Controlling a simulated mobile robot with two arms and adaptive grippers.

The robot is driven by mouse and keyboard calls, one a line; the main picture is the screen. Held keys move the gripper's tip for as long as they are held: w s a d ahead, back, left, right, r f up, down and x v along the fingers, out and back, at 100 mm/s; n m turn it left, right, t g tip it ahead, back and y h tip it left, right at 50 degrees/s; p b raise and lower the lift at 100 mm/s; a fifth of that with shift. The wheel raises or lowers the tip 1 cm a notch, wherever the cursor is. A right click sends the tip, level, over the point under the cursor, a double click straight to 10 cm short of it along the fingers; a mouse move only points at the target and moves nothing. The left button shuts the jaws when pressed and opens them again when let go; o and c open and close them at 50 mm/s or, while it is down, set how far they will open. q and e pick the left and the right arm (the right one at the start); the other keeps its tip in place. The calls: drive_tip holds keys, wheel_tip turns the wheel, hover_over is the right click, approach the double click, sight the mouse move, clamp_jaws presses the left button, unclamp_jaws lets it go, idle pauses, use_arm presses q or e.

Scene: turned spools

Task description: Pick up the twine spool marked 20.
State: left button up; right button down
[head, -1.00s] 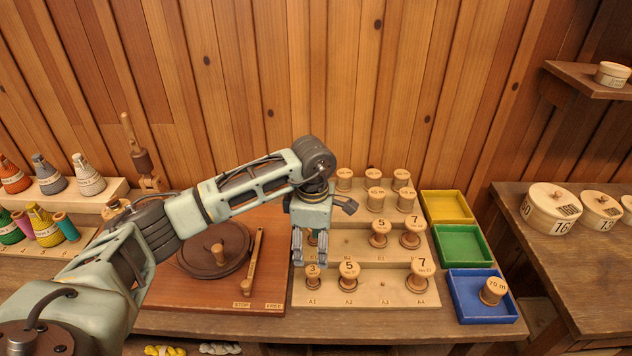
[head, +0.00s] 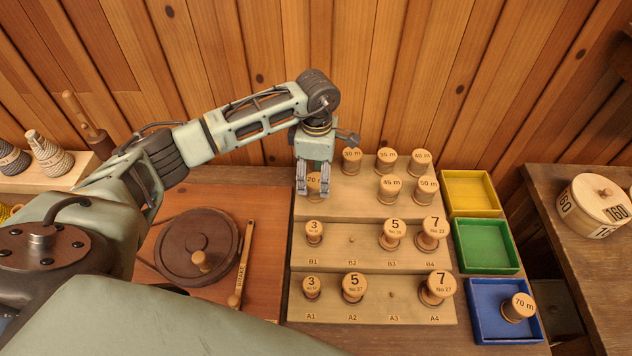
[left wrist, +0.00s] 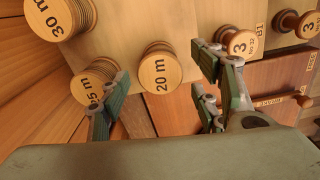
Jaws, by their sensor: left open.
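The twine spool marked 20 m (head: 314,181) stands on the top step of the pale wooden rack (head: 345,203), at its left. It is partly hidden behind my left gripper's fingers in the head view. In the left wrist view its round labelled top (left wrist: 161,70) faces the camera, in the gap between the fingers. My left gripper (head: 314,188) is open and empty, and its fingers (left wrist: 160,92) lie either side of that top in the picture. I cannot tell whether they touch it. My right gripper is not in view.
A spool ending in 5 m (left wrist: 93,85) is partly covered by one finger; a 30 m spool (head: 352,158) stands near it. A spool marked 3 (head: 314,230) is on the step below. Yellow (head: 470,213), green and blue trays lie to the right.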

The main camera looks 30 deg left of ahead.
sight(316, 178)
use_arm(q)
wheel_tip(316, 178, down, 2)
drive_tip(key=shift+a+f+p, duration=0.1)
drive_tip(key=shift+f+p, duration=0.05)
drive_tip(key=shift+p, duration=0.75)
drive_tip(key=shift+w+f, duration=0.2)
drive_tip(key=shift+f, duration=1.05)
drive_tip(key=shift+c, duration=0.7)
drive_tip(key=c, duration=1)
drive_tip(key=shift+c, duration=0.3)
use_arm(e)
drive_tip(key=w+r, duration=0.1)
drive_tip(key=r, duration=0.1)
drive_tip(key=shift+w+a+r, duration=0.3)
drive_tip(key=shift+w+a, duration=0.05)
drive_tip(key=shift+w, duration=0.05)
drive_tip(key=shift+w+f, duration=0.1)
